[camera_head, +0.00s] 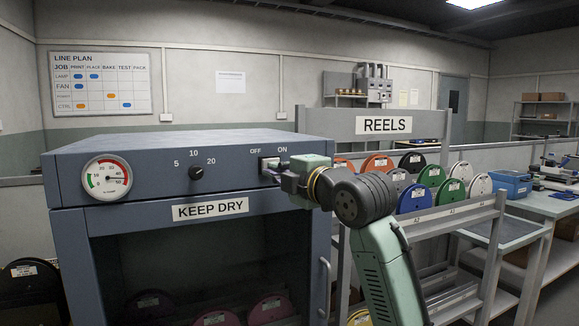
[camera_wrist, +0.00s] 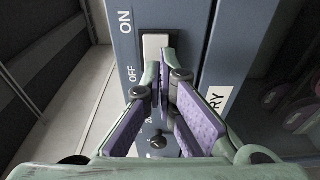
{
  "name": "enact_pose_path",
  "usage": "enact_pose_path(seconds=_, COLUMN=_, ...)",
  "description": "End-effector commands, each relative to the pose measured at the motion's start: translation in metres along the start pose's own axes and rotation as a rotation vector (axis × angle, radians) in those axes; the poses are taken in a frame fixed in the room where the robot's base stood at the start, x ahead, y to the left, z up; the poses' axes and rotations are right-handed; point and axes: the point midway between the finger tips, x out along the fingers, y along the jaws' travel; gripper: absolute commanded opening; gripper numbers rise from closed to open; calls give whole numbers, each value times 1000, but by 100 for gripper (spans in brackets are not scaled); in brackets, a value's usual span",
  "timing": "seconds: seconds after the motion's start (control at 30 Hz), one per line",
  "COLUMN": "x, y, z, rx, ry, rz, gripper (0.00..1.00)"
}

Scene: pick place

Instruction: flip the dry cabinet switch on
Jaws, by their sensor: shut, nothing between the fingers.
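The dry cabinet (camera_head: 120,160) is a blue-grey box with a "KEEP DRY" label and a front panel on top. Its white switch (camera_head: 266,163) sits between the OFF and ON marks at the panel's right. It also shows in the wrist view (camera_wrist: 153,46), beside the ON mark, just beyond my fingertips. My gripper (camera_head: 271,173) is shut and empty, its tips at the switch. In the wrist view my gripper (camera_wrist: 168,68) covers part of the switch's surroundings. I cannot tell whether the tips touch it or which way the rocker is tilted.
A round gauge (camera_head: 107,178) and a black knob (camera_head: 196,173) are on the same panel. A cabinet door handle (camera_head: 324,288) stands out below my arm. A rack with coloured reels (camera_head: 416,198) is close on the right, behind my arm.

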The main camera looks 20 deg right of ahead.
Motion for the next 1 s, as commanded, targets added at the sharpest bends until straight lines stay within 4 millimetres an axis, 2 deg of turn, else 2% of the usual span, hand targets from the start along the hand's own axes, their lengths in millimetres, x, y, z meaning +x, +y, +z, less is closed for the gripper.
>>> enact_pose_path(seconds=0.13, x=8, y=0, z=0, rx=1, ry=0, rz=0, gripper=0)
enact_pose_path(seconds=0.57, x=11, y=-2, z=-2, rx=-3, ry=-17, rz=-2, gripper=0)
enact_pose_path(seconds=1.0, x=23, y=0, z=-11, rx=0, ry=-243, rz=2, gripper=0)
